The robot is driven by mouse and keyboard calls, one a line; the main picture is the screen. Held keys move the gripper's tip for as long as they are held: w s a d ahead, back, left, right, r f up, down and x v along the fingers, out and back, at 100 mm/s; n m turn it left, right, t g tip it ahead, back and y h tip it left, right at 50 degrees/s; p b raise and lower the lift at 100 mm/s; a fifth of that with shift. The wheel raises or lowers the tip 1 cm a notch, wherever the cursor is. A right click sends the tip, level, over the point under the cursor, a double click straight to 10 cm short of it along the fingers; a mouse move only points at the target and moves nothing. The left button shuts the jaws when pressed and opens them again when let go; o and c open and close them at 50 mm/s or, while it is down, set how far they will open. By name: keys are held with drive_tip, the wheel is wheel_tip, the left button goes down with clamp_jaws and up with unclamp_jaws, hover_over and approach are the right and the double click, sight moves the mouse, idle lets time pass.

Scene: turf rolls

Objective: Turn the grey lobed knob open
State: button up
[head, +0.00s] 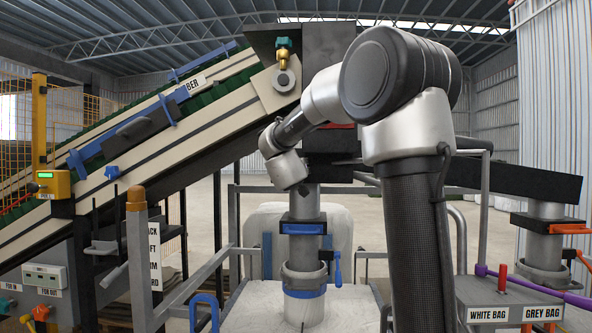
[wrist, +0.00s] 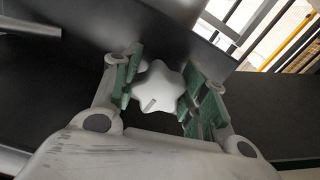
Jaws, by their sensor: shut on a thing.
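The grey lobed knob (wrist: 156,86) shows in the wrist view, pale grey and star-shaped, with a short slot-like mark on its face. My gripper (wrist: 160,95) has its green-padded fingers on either side of the knob and is shut on it. In the head view my arm reaches left toward the dark housing beside the conveyor's upper end. There the knob and my fingertips are hidden behind my arm.
The sloping conveyor (head: 150,150) with blue fittings fills the left. Below my wrist stands a grey spout with a blue clamp (head: 303,228). A control box with bag labels (head: 505,313) stands at lower right. Dark metal panels surround the knob closely.

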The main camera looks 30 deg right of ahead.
drive_tip(key=m, duration=0.4)
drive_tip(key=shift+a, duration=0.1)
drive_tip(key=m, duration=0.4)
drive_tip(key=shift+w+a, duration=0.1)
drive_tip(key=m, duration=0.4)
drive_tip(key=shift+w+a+r+m, duration=0.1)
drive_tip(key=shift+m, duration=2.1)
drive_tip(key=o, duration=1)
drive_tip(key=shift+o, duration=0.2)
drive_tip(key=shift+r, duration=0.1)
